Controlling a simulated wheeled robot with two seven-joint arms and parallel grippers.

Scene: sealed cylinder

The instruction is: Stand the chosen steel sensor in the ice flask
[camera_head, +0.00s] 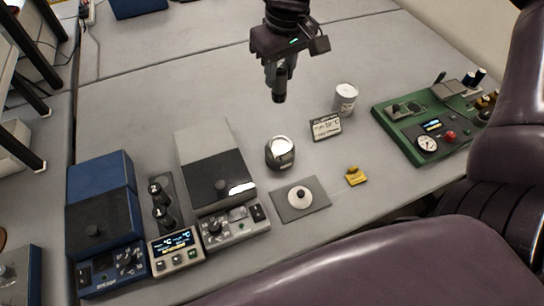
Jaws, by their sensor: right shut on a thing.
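My right gripper (280,88) is in the upper middle of the view, above the bench, pointing down. It is shut on a small dark piece at its fingertips, which may be the steel sensor; the fingers hide most of it. A round dark vessel with a bright white top (281,147), which looks like the ice flask, stands on the bench below the gripper, apart from it. A dark holder (161,202) with two black round-topped pieces stands at the left; I cannot tell if these are sensors. My left gripper is not in view.
A blue instrument (102,215) and a grey instrument (215,165) stand left, with a display box (176,250). A white lid (299,196) lies on a grey mat (318,190). A white can (345,98), small sign (325,126), yellow piece (356,175) and green panel (400,127) stand right. The back is mostly clear.

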